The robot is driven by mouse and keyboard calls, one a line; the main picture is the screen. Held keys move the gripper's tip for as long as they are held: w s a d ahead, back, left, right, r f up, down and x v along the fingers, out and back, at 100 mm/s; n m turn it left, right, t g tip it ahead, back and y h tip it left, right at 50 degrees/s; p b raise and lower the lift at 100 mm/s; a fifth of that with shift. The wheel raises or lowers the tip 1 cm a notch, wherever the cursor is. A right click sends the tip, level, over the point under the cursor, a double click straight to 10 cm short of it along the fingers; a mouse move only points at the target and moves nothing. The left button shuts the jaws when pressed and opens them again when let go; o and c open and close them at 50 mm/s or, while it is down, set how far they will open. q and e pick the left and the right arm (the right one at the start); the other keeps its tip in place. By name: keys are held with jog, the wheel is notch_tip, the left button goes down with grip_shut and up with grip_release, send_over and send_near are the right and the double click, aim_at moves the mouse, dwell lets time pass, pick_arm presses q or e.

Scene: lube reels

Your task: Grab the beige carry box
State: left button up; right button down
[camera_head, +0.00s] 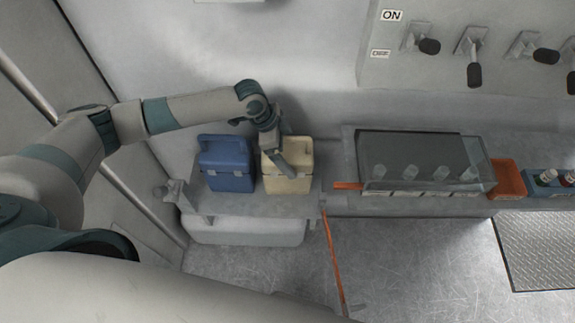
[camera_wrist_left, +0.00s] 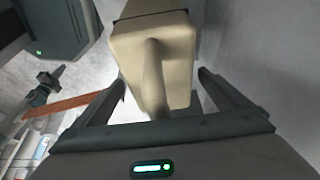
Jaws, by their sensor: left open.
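The beige carry box (camera_head: 288,184) stands upright on a grey shelf, to the right of a blue carry box. My left gripper (camera_head: 283,160) reaches in over the beige box from behind and above, covering part of its top and front. In the left wrist view the beige box (camera_wrist_left: 178,50) fills the top middle, with its handle (camera_wrist_left: 152,75) pointing towards the gripper. The left gripper (camera_wrist_left: 160,88) is open there, with one finger on each side of the handle, apart from it. My right gripper is not in view.
The blue carry box (camera_head: 228,172) stands close on the left. The grey shelf (camera_head: 250,205) carries both boxes. A dark clear-covered case (camera_head: 425,155) and an orange-red container (camera_head: 508,179) stand to the right. A wall panel (camera_head: 450,75) with levers is above.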

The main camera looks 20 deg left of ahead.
aim_at(294, 137)
pick_arm(q)
jog(key=shift+f, duration=0.2)
dwell(0.3)
jog(key=shift+w+r, duration=0.1)
jog(key=c, duration=2.2)
notch_tip(294, 137, up, 9)
jog(key=shift+d+b, duration=0.1)
jog(key=shift+b, duration=1.15)
jog(key=shift+r, duration=0.45)
